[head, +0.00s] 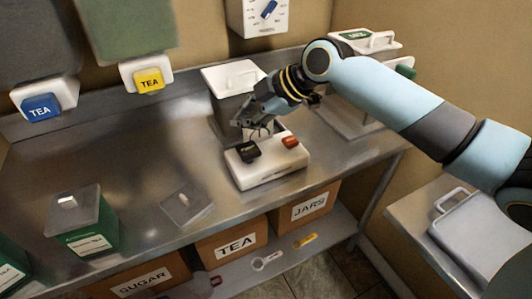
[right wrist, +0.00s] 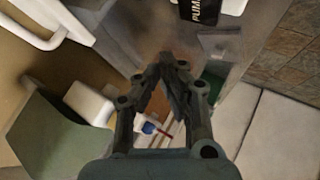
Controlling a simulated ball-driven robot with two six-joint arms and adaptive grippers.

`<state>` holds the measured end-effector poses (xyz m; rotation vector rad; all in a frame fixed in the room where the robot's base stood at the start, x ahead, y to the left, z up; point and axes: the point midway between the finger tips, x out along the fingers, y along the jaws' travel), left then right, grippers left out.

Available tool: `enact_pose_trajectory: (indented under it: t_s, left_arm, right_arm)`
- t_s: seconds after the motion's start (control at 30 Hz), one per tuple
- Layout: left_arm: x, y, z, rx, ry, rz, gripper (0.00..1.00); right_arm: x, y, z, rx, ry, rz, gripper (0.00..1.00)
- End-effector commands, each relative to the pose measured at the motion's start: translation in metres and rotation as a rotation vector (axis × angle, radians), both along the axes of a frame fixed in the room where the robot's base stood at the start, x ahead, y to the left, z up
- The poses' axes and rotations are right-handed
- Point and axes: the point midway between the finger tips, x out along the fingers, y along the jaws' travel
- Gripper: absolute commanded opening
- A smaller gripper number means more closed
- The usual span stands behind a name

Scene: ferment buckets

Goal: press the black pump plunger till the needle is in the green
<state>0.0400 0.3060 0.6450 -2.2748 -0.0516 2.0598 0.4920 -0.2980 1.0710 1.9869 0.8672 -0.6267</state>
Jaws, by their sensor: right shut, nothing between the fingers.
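The black pump plunger (head: 248,152) sits on the left part of a white base (head: 270,173) on the steel bench, with an orange-red piece (head: 290,142) to its right. In the right wrist view the plunger (right wrist: 198,10), lettered "PUM", shows at the top edge, partly cut off. My right gripper (head: 258,131) is over the back of the base, near the plunger; I cannot tell if it touches anything. Its fingertips (right wrist: 167,62) are shut and empty. A small pale patch with blue and red marks (right wrist: 155,129) shows between the fingers. No needle or green zone is readable. My left gripper is out of view.
A white-lidded container (head: 233,80) stands behind the base. A white panel with a blue knob (head: 268,10) is on the wall. A flat lid (head: 186,205) and a green box (head: 88,238) are at left. Boxes sit on the lower shelf (head: 275,262).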

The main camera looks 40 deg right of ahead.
Motion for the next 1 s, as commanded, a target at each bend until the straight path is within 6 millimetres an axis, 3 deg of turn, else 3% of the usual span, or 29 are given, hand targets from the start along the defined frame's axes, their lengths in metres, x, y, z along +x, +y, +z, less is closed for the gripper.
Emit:
enact_pose_trajectory:
  t_s: [0.67, 0.77, 0.87, 1.0]
  left_arm:
    - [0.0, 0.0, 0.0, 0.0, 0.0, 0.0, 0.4]
    - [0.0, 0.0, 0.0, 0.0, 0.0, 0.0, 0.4]
    - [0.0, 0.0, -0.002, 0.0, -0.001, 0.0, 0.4]
    - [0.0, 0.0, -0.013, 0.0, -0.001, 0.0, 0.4]
  right_arm:
    - [-0.006, 0.004, -0.003, 0.007, 0.017, -0.011, 0.0]
    - [-0.028, 0.015, -0.013, 0.027, 0.079, -0.058, 0.0]
    - [-0.064, 0.028, -0.028, 0.059, 0.182, -0.162, 0.0]
    - [-0.121, 0.034, -0.069, 0.11, 0.345, -0.422, 0.0]
